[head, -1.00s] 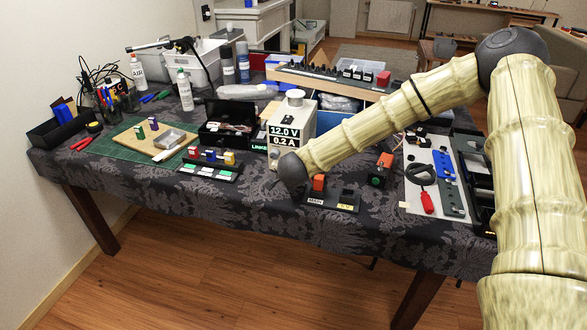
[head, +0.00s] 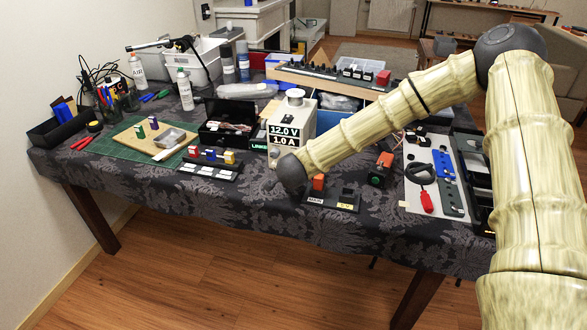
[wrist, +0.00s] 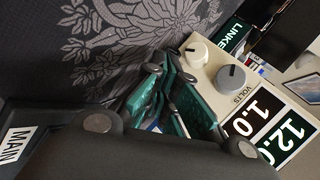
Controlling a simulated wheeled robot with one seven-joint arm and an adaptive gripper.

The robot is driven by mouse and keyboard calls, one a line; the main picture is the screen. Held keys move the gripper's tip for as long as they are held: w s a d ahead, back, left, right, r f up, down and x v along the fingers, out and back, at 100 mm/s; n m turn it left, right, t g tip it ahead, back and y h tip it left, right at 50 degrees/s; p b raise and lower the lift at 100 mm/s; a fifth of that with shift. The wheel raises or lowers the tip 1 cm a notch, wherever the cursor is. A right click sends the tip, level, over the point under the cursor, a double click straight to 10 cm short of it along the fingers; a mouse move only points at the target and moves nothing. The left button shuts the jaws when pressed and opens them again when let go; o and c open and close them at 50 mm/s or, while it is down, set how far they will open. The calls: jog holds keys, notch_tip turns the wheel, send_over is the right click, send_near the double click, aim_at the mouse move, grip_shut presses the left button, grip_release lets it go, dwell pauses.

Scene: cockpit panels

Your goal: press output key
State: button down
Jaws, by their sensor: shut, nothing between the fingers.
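The power supply (head: 292,120) is a pale box on the table, and its display reads 12.0 V and 1.0 A. In the wrist view its front panel shows a grey VOLTS knob (wrist: 231,77), a white knob (wrist: 196,50) and the display (wrist: 262,122). My gripper (wrist: 172,76) has green fingers, shut and empty, close in front of the panel beside the knobs. I cannot tell whether the fingers touch it. I cannot make out the output key; the fingers cover part of the panel. In the head view my arm's end hides the gripper.
A strip with coloured switches (head: 211,165) lies left of the supply. A MAIN switch block (head: 331,200) with an orange rocker sits at the front right of my wrist. A white board (head: 430,175) with a red-handled part lies further right. The front left tablecloth is clear.

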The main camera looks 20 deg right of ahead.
jog(key=shift+s+a, duration=0.55)
jog(key=shift+s, duration=0.3)
jog(key=shift+s+a, duration=0.6)
jog(key=shift+s, duration=0.2)
jog(key=shift+s+a, duration=0.55)
jog(key=shift+s, duration=0.3)
